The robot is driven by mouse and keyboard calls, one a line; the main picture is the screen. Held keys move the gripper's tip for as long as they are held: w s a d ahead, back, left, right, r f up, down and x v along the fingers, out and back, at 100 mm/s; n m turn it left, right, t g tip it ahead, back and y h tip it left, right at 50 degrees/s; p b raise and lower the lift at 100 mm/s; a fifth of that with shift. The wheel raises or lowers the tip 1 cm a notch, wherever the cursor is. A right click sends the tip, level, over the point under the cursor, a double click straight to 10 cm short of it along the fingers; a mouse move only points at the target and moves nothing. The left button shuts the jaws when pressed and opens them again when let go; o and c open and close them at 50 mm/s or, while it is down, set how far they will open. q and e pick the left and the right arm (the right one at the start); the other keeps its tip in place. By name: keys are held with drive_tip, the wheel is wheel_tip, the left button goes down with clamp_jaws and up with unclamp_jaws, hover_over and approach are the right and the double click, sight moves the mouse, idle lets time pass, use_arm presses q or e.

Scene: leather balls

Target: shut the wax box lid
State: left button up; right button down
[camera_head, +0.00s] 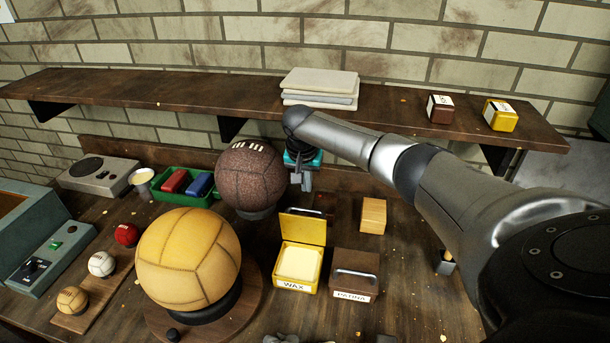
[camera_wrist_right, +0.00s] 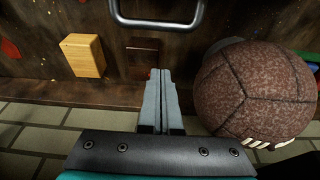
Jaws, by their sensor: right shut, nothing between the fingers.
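The wax box (camera_head: 296,282) is a yellow box with a WAX label and pale wax inside, on the bench. Its lid (camera_head: 303,228) stands open, raised at the back edge. My right gripper (camera_head: 303,182) is behind the raised lid, beside the dark brown ball, apart from the lid. In the right wrist view its fingers (camera_wrist_right: 160,75) are together and empty, pointing towards the bench. A metal handle (camera_wrist_right: 155,22) shows at the top of that view, ahead of the fingertips; I cannot tell for certain what it belongs to. My left gripper is not in view.
The brown ball (camera_head: 253,177) stands close to my right gripper, also in the wrist view (camera_wrist_right: 255,90). A wooden block (camera_head: 373,216) is on the other side. The brown PATINA box (camera_head: 355,272) and a large tan ball (camera_head: 188,258) flank the wax box. A shelf (camera_head: 230,95) runs behind.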

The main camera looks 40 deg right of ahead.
sight(305, 223)
drive_tip(key=shift+s+a+f+p, duration=0.75)
drive_tip(key=shift+s+a+f, duration=0.25)
drive_tip(key=shift+a+f, duration=0.25)
